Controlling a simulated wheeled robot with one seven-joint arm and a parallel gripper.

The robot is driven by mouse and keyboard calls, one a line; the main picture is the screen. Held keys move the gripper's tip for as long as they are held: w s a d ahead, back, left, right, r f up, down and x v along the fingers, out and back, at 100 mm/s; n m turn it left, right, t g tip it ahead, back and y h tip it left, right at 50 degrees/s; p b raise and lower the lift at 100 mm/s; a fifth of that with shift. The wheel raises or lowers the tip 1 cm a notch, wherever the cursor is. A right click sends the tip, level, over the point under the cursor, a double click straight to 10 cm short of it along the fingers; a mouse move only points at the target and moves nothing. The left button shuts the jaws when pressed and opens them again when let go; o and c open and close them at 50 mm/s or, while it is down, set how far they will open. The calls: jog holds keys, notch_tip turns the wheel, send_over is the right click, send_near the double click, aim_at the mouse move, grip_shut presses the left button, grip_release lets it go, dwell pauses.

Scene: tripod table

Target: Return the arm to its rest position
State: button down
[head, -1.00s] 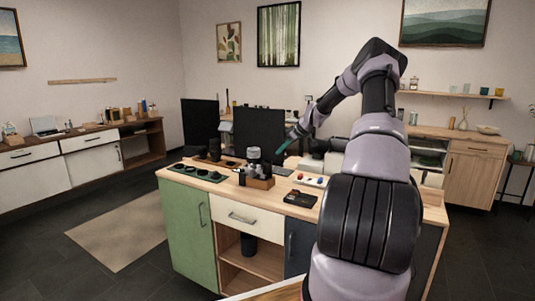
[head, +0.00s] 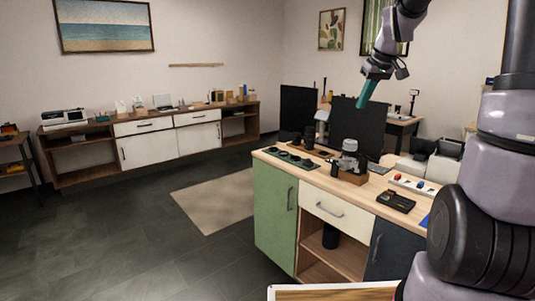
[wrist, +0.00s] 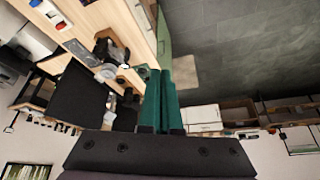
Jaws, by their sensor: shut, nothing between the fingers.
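My gripper (head: 366,92) hangs in the air in front of the back wall and above the dark monitor (head: 357,126). Its green fingers point down and are closed together with nothing between them. In the wrist view the green fingers (wrist: 162,100) lie side by side and hold nothing. My arm rises on the right side of the head view, with its upper links partly cut off by the top edge.
The wooden-topped counter (head: 318,189) stands below my gripper with a silver-and-dark device (head: 349,160), a black tray (head: 396,201) and a dark green mat (head: 290,158). A long cabinet (head: 160,142) lines the left wall. The floor between is open, with a beige rug (head: 215,201).

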jog(key=s+a+r+m, duration=0.1)
jog(key=s+m, duration=0.1)
jog(key=s, duration=0.6)
jog(key=s+a+r+m+t, duration=0.1)
jog(key=s+a+m, duration=0.1)
jog(key=s, duration=0.7)
jog(key=s+a+r+m+t, duration=0.1)
jog(key=s+r+m, duration=0.1)
jog(key=s, duration=0.6)
jog(key=shift+s+a+m, duration=0.15)
jog(key=shift+s+m, duration=0.25)
jog(key=shift+m, duration=0.2)
